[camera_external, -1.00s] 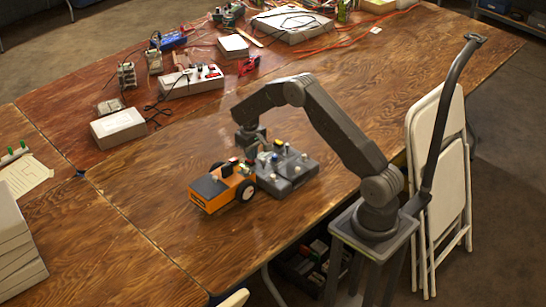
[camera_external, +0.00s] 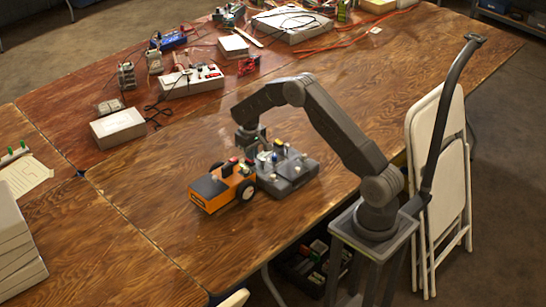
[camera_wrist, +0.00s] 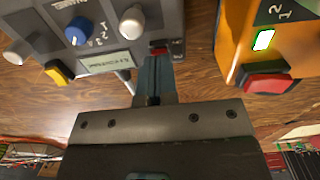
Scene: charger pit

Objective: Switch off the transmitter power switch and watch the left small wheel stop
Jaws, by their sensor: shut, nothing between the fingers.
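The transmitter (camera_external: 290,181) is a grey box with knobs on the wooden table, and its panel fills the upper left of the wrist view (camera_wrist: 105,61). A small red switch (camera_wrist: 158,50) shows at its edge in the wrist view. My gripper (camera_wrist: 154,92) is shut and empty, its fingertips right by this red switch; I cannot tell whether they touch. In the external view my gripper (camera_external: 250,142) is at the transmitter's far left side. The orange vehicle (camera_external: 212,192) stands left of the transmitter. A small wheel (camera_external: 246,190) shows on its near side; whether it turns is unclear.
The near table front is clear. A folded chair (camera_external: 437,185) leans by my base.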

